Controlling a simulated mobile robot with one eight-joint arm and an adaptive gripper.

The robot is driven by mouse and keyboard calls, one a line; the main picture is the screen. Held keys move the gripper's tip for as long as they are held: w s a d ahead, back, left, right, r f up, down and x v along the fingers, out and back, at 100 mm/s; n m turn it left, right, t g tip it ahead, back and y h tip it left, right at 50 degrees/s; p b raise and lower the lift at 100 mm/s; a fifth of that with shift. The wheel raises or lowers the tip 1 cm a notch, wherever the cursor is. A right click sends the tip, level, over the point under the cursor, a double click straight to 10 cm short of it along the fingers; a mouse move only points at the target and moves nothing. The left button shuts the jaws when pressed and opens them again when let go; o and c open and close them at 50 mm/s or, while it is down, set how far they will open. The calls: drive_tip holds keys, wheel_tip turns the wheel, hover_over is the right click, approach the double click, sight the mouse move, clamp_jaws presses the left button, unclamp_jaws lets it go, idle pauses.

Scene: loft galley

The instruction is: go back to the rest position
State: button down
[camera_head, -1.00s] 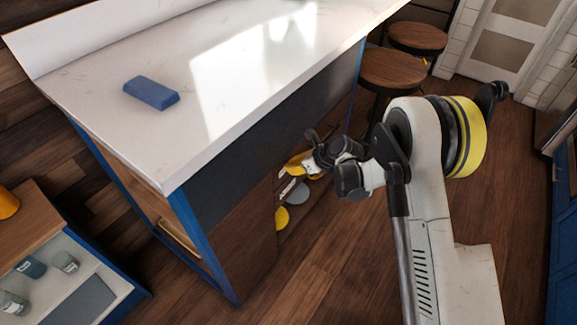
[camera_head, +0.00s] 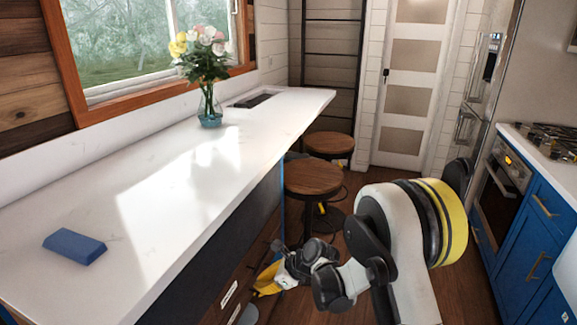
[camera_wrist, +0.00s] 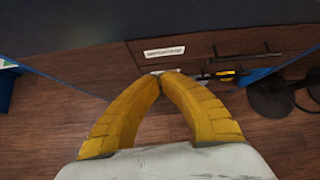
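My gripper (camera_head: 268,280) hangs low beside the dark front of the counter, its yellow fingers partly hidden by my arm in the head view. In the wrist view my gripper's two yellow fingers (camera_wrist: 165,76) meet at their tips, with nothing seen between them. The gripper points toward the wooden drawer fronts (camera_wrist: 215,52) and the floor. My arm is bent at the right of the head view.
A white counter (camera_head: 165,190) runs along the left, with a blue block (camera_head: 74,246) and a flower vase (camera_head: 209,108) on it. Two round stools (camera_head: 313,178) stand by its far end. Blue cabinets (camera_head: 540,215) line the right. Wooden floor (camera_head: 375,172) shows between.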

drive_tip(key=s+d+r+n+t+h, duration=0.1)
drive_tip(key=s+d+r+n+h, duration=0.1)
drive_tip(key=s+d+r+n, duration=0.45)
drive_tip(key=s+d+r+n+t+h, duration=0.1)
drive_tip(key=d+r+n+h, duration=0.15)
drive_tip(key=d+r, duration=0.8)
drive_tip(key=s+d+r+n+t+h, duration=0.1)
drive_tip(key=s+d+r+n+h, duration=0.1)
drive_tip(key=s+d+n, duration=0.4)
drive_tip(key=s+d+r+n+t+h, duration=0.1)
drive_tip(key=s+d+r+n, duration=0.3)
drive_tip(key=s, duration=0.9)
drive_tip(key=shift+d+r+n+h, duration=0.35)
drive_tip(key=shift+d+n, duration=0.55)
drive_tip(key=shift+d, duration=0.35)
drive_tip(key=shift+s, duration=0.1)
